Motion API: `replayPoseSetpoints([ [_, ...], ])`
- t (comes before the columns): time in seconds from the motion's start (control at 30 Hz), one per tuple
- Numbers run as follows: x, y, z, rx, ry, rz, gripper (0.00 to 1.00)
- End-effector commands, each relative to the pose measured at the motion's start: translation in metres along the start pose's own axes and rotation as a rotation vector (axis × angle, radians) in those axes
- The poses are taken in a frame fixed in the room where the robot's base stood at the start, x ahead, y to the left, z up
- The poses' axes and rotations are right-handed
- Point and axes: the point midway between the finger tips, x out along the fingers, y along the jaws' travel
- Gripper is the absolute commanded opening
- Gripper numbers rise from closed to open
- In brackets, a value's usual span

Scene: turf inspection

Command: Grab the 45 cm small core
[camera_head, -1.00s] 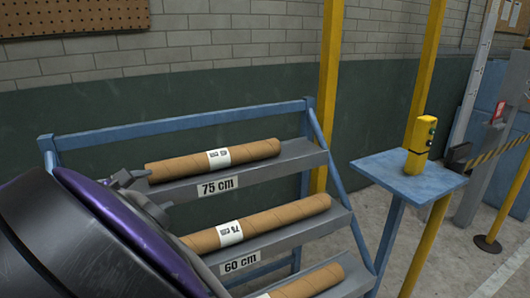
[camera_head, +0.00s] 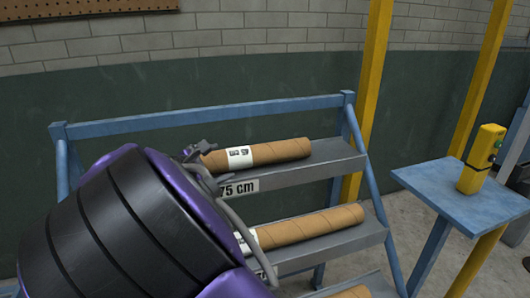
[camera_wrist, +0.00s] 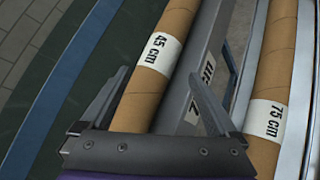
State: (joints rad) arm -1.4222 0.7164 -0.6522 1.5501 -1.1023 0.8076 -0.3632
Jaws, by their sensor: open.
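The 45 cm core is a brown cardboard tube with a white printed band. In the wrist view this 45 cm core (camera_wrist: 140,95) runs between my gripper's fingers, its label readable. In the head view it appears to be the tube (camera_head: 280,151) on the top shelf (camera_head: 310,170), its left part hidden by my arm. My gripper (camera_wrist: 158,76) is open, one finger on each side of the tube; I cannot tell whether they touch it. In the head view my gripper (camera_head: 208,166) is at the tube's visible left part.
A core marked 75 cm (camera_wrist: 268,95) lies on the shelf below; it also shows in the head view (camera_head: 310,224). Another tube (camera_head: 352,292) is at the bottom edge. The rack's blue rail (camera_head: 200,117) runs behind. A blue stand (camera_head: 455,190) holds a yellow device (camera_head: 482,158) at right.

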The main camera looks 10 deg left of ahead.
Motion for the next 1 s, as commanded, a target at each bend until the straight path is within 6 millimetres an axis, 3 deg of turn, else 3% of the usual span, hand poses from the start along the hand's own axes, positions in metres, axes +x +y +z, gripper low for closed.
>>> replayPoseSetpoints([
  [0.1,0.021,-0.001,0.000,0.000,-0.001,-0.001,0.95],
  [0.43,0.043,-0.001,0.000,0.000,-0.001,-0.001,0.95],
  [0.7,0.081,-0.002,0.001,0.001,-0.002,-0.001,0.95],
  [0.97,0.086,-0.001,0.000,0.001,0.001,0.000,0.95],
  [1.0,0.086,-0.001,0.000,0.000,0.001,0.000,0.88],
])
